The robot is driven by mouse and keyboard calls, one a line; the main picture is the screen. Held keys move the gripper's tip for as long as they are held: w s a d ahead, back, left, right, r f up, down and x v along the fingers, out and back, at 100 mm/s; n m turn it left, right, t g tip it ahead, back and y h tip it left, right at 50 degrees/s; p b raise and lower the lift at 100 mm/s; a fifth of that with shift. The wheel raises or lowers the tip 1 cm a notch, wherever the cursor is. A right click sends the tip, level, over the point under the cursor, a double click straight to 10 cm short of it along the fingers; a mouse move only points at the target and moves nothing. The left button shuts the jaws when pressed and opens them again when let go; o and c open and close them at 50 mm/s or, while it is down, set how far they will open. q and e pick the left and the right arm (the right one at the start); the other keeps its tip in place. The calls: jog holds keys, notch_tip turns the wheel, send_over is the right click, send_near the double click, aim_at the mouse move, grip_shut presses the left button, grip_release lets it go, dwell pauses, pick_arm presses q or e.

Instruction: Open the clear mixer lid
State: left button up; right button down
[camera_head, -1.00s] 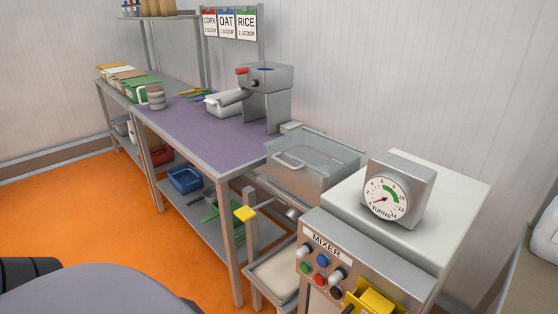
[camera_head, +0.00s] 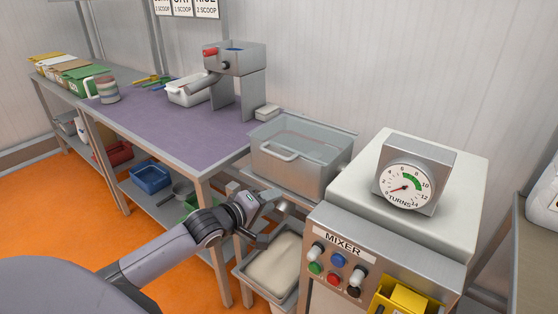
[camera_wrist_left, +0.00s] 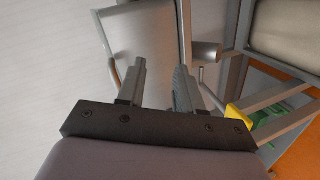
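The mixer's metal tub (camera_head: 290,175) stands left of the control box in the head view. Its clear lid (camera_head: 310,138) lies flat over the top, with a pale bar handle (camera_head: 278,152) at the front. My left gripper (camera_head: 276,218) is in front of and below the tub, apart from the handle. In the left wrist view its two fingers (camera_wrist_left: 160,85) are spread with nothing between them. A bent bar, likely the handle (camera_wrist_left: 108,45), shows left of the fingers there. My right gripper is not in view.
The mixer control box (camera_head: 350,255) with buttons and a dial (camera_head: 406,185) stands right of the tub. A tray of pale material (camera_head: 272,262) sits below my gripper. A purple-topped table (camera_head: 165,135) with a metal dispenser (camera_head: 235,75) is at left.

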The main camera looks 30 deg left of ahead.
aim_at(277, 157)
pick_arm(q)
jog(key=w+a+r+n+t, duration=0.1)
jog(key=w+a+r+n, duration=0.35)
jog(key=r, duration=0.25)
jog(key=shift+y, duration=0.4)
jog(key=shift+x, duration=3.3)
jog(key=shift+c, duration=0.3)
grip_shut()
